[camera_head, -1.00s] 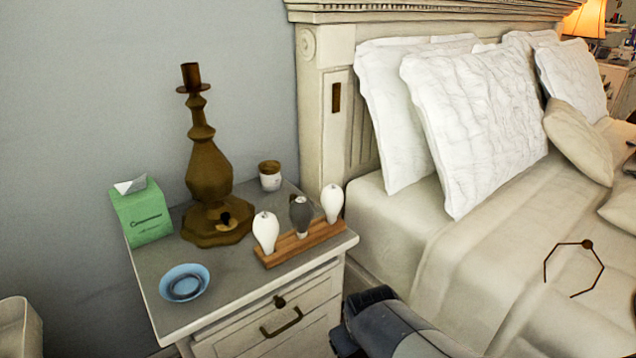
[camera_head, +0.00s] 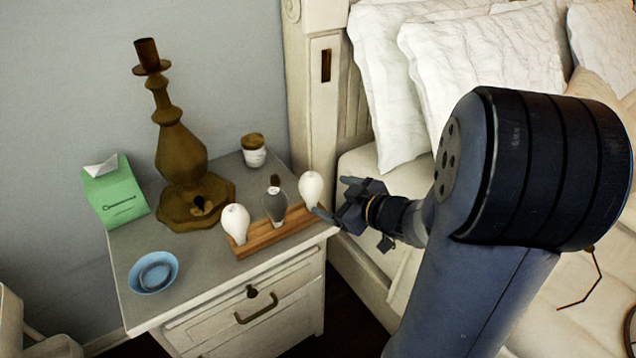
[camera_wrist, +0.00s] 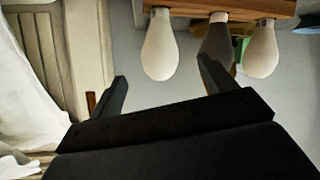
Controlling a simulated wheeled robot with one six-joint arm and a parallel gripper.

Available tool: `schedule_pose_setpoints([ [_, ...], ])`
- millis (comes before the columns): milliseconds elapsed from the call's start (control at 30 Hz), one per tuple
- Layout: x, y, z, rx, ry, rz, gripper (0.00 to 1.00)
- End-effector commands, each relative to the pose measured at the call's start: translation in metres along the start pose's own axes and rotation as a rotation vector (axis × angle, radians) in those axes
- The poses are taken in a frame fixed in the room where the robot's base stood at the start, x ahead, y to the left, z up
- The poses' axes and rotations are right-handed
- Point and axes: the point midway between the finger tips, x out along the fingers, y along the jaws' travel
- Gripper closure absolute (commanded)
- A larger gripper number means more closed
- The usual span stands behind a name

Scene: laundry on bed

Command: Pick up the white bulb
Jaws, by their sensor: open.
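Two white bulbs and a dark grey bulb (camera_head: 275,205) stand upright in a row on a wooden stand (camera_head: 262,243) on the nightstand. One white bulb (camera_head: 236,222) is at the row's left end, the other white bulb (camera_head: 311,188) at its right end. My gripper (camera_head: 331,197) is open and empty, just right of the right-end bulb, with its fingers pointing toward it. In the wrist view the scene is upside down. The right-end bulb (camera_wrist: 160,45) appears between the open fingertips (camera_wrist: 160,72); I cannot tell whether they touch it.
The nightstand (camera_head: 200,290) also holds a brass lamp base (camera_head: 182,155), a green tissue box (camera_head: 116,195), a blue bowl (camera_head: 152,274) and a small white jar (camera_head: 254,155).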

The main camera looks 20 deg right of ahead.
Motion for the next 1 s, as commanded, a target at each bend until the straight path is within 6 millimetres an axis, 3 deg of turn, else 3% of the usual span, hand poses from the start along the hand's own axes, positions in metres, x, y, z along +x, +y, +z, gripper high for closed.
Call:
schedule_pose_setpoints([
  [200,0.035,-0.002,0.002,-0.002,0.001,-0.005,0.21],
  [467,0.056,-0.001,0.001,-0.002,0.0,-0.002,0.21],
  [700,0.092,0.001,-0.002,-0.003,0.0,-0.003,0.21],
  [1000,0.103,0.003,-0.004,-0.001,-0.001,0.001,0.21],
])
